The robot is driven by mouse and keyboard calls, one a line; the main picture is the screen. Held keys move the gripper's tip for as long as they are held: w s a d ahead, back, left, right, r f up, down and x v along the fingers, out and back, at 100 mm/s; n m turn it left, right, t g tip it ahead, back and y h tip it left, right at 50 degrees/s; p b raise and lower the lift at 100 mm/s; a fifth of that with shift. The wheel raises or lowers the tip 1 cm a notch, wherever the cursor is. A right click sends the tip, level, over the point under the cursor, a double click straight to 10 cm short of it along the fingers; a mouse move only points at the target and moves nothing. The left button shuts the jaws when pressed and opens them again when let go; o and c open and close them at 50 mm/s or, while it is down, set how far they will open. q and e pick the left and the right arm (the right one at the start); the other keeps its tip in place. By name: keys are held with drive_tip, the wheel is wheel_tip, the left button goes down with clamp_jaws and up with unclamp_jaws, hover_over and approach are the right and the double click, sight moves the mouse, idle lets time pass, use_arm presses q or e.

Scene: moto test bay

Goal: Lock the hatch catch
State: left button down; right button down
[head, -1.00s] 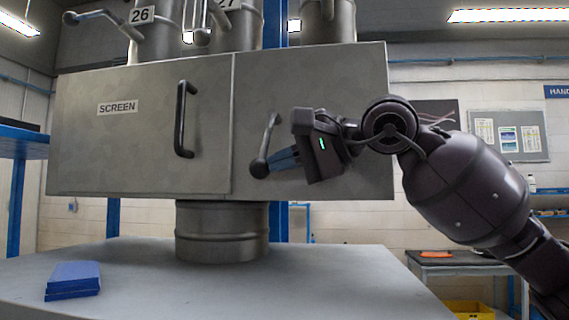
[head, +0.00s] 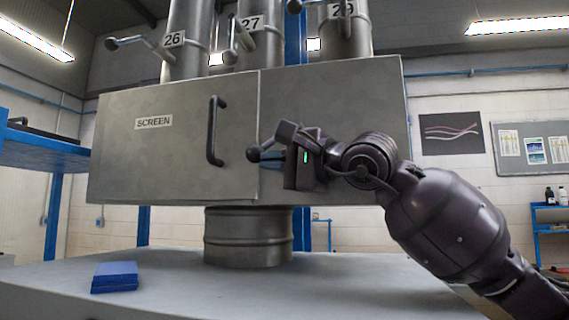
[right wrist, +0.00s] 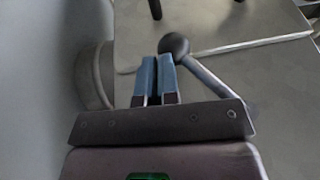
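The hatch door (head: 150,165), labelled SCREEN, looks closed on the grey cabinet, with a dark bar handle (head: 212,130) near its right edge. The catch is a lever with a dark ball knob (head: 253,154). It slants down-left from the cabinet's right part, and its knob overlaps the door's edge. My right gripper (head: 266,160) is at the lever; its blue fingers are together in the right wrist view (right wrist: 157,68). The knob (right wrist: 174,45) is just past the right fingertip, seemingly touching, with the lever arm (right wrist: 210,80) outside the fingers. My left gripper is not in view.
A blue block (head: 115,277) lies on the grey table (head: 190,285) below the cabinet. A thick round duct (head: 248,237) joins the cabinet to the table. Numbered pipes with levers (head: 260,45) rise above. Shelving stands at far left and right.

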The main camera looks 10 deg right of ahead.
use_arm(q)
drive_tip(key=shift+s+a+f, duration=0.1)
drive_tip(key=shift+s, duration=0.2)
use_arm(e)
drive_tip(key=shift+w+a+r, duration=0.3)
drive_tip(key=shift+a+r, duration=0.1)
drive_tip(key=shift+a, duration=0.35)
use_arm(q)
drive_tip(key=shift+p, duration=0.3)
use_arm(e)
drive_tip(key=shift+a, duration=0.1)
use_arm(q)
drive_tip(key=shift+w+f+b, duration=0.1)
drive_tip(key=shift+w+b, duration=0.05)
drive_tip(key=shift+b, duration=0.35)
use_arm(e)
drive_tip(key=r+v, duration=0.1)
drive_tip(key=v, duration=0.9)
drive_tip(key=shift+s+d+f, duration=0.25)
drive_tip(key=shift+d+f, duration=0.1)
drive_tip(key=shift+f, duration=0.1)
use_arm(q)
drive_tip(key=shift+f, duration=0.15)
